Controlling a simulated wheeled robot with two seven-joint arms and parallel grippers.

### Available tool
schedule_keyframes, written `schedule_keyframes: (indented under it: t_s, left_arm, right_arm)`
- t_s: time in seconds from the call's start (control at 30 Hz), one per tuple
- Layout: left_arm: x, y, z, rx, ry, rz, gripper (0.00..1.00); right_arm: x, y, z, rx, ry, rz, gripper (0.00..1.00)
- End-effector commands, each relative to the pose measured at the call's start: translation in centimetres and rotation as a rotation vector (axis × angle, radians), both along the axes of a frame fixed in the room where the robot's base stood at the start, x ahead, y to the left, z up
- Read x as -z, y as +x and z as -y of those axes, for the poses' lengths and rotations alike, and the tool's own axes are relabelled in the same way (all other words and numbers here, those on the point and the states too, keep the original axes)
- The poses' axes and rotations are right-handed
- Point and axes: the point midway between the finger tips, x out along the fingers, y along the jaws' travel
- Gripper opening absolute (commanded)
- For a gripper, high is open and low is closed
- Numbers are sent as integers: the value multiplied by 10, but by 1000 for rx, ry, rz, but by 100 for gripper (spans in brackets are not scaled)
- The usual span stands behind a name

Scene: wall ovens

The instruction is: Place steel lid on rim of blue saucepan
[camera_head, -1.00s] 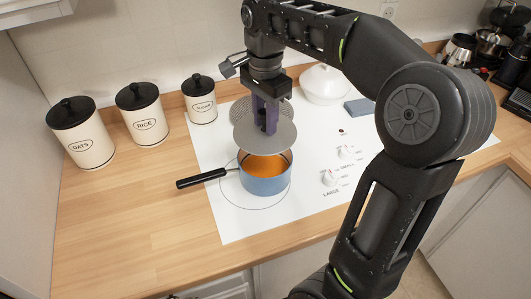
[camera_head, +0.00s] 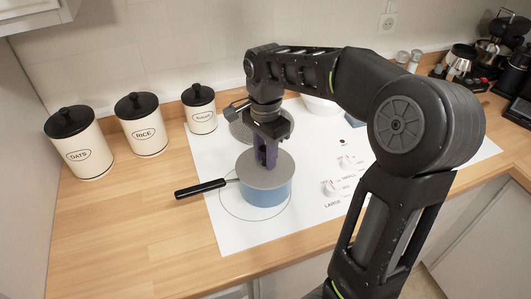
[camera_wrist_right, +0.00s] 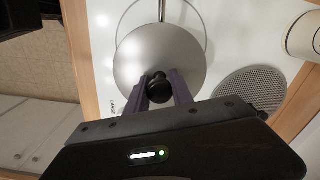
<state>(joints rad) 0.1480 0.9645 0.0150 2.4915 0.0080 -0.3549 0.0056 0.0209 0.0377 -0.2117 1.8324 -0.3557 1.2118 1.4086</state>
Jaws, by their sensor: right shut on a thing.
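The blue saucepan (camera_head: 265,194) stands on the white cooktop, its black handle pointing left. The round steel lid (camera_head: 282,172) lies over the saucepan's mouth and hides the orange contents; it looks level and at the rim. My right gripper (camera_head: 266,160) is above the lid, its purple fingers shut on the lid's knob. In the right wrist view the fingers (camera_wrist_right: 161,90) are on either side of the black knob at the middle of the lid (camera_wrist_right: 135,58). Whether the lid fully rests on the rim all round is hard to tell. My left gripper is not in view.
The white cooktop (camera_head: 232,228) has knobs at its right. Canisters labelled oats (camera_head: 80,150), rice (camera_head: 142,132) and sugar (camera_head: 200,115) stand at the back left. The wooden counter (camera_head: 130,215) at left is clear.

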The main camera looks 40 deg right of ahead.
Motion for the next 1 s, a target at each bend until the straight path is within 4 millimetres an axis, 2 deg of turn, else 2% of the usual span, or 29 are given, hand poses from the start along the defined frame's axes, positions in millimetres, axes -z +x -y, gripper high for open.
schedule_keyframes:
  t_s: [0.3, 0.33, 0.57, 0.83, 1.0]
  left_arm:
    - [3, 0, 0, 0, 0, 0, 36]
    - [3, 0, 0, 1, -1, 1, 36]
    - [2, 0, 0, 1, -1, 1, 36]
    - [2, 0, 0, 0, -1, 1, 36]
    - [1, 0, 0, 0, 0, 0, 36]
  right_arm:
    - [4, 0, 0, 0, 0, 0, 0]
    - [3, 0, 0, 0, 0, 0, 29]
    - [3, 0, 0, 0, 0, 0, 48]
    - [2, 0, 0, 0, 0, 0, 50]
    - [-5, 1, 0, 0, -1, 2, 50]
